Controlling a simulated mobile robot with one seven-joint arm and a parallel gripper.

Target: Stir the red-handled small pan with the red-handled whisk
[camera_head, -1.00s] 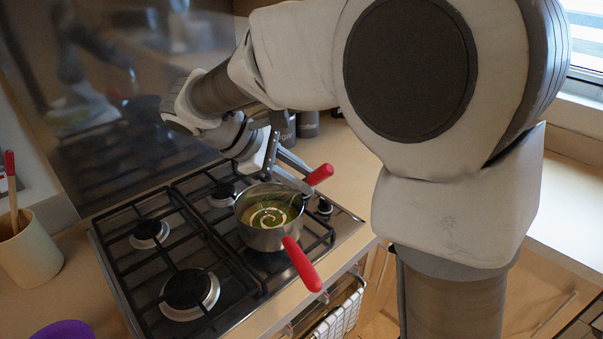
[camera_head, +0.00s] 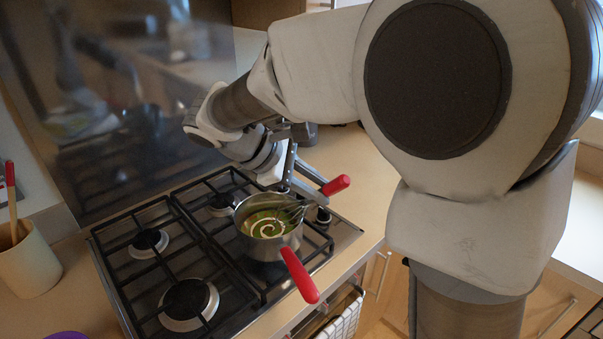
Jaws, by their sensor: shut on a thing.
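The small pan (camera_head: 258,242) stands on the front right burner of the hob, with its red handle (camera_head: 299,274) pointing toward the front. It holds greenish-yellow soup with a pale swirl. The whisk's wire head (camera_head: 291,211) is inside the pan at its right side, reaching into the soup. Its red handle (camera_head: 336,185) leans out over the right rim. My gripper (camera_head: 309,182) is behind and right of the pan, shut on the whisk near its handle. The fingertips and exact grip are partly hidden.
The black-grated gas hob (camera_head: 165,268) has its other burners free. A beige utensil pot (camera_head: 27,263) with a red-tipped tool stands at the left. A purple thing (camera_head: 66,335) shows at the bottom edge. Dark canisters stand behind my wrist. A towel (camera_head: 343,316) hangs below the counter edge.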

